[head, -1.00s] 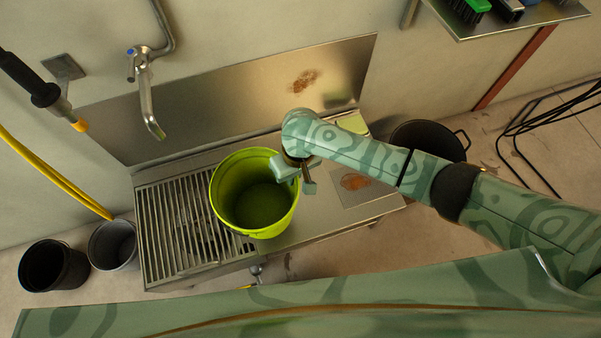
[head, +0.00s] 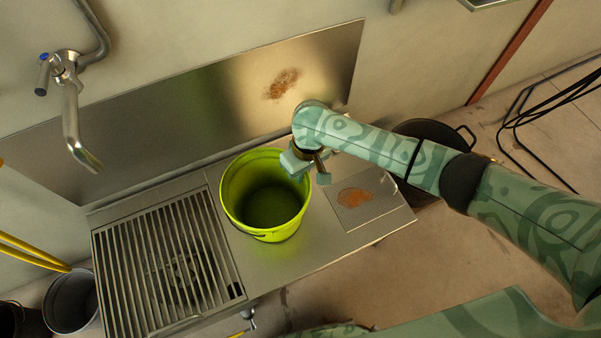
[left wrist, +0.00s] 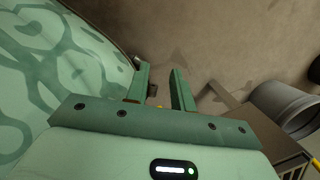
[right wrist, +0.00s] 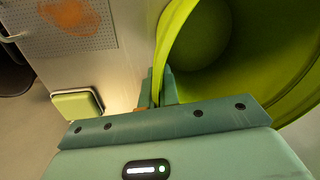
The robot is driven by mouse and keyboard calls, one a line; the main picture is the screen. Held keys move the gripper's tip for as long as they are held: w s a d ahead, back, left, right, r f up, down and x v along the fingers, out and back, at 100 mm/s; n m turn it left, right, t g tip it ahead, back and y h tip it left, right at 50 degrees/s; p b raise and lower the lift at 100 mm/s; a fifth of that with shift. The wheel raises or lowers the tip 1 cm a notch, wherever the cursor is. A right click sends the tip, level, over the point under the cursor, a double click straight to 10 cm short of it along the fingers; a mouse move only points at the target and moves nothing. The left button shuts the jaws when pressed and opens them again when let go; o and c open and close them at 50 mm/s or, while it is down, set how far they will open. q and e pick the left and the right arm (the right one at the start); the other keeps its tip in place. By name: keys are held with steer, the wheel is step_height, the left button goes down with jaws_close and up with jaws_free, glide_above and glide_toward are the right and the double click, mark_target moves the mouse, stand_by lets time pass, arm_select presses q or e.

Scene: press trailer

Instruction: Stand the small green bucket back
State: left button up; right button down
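The small green bucket (head: 262,232) is upright on or just above the plain steel part of the sink top, right of the drain grate; I cannot tell whether its base touches. Its mouth faces up and it looks empty. My right gripper (head: 305,170) is at its right rim. In the right wrist view the gripper (right wrist: 160,88) has its fingers on both sides of the wall of the green bucket (right wrist: 178,35), closed on it. My left gripper (left wrist: 162,85) shows only in the left wrist view, open and empty above the floor.
The drain grate (head: 165,265) is bare. A tap (head: 75,130) hangs above it. A perforated plate with a rusty stain (head: 355,198) lies to the right. A green block (right wrist: 78,104) is near the right gripper. Grey (head: 70,300) and black (head: 430,130) buckets stand beside the sink.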

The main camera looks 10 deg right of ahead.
steer(key=shift+f, duration=0.3)
arm_select(q)
steer(key=shift+w+r, duration=0.3)
steer(key=shift+w, duration=0.65)
arm_select(e)
steer(key=shift+f, duration=0.1)
steer(key=c, duration=1.6)
jaws_free()
steer(key=shift+c, duration=0.2)
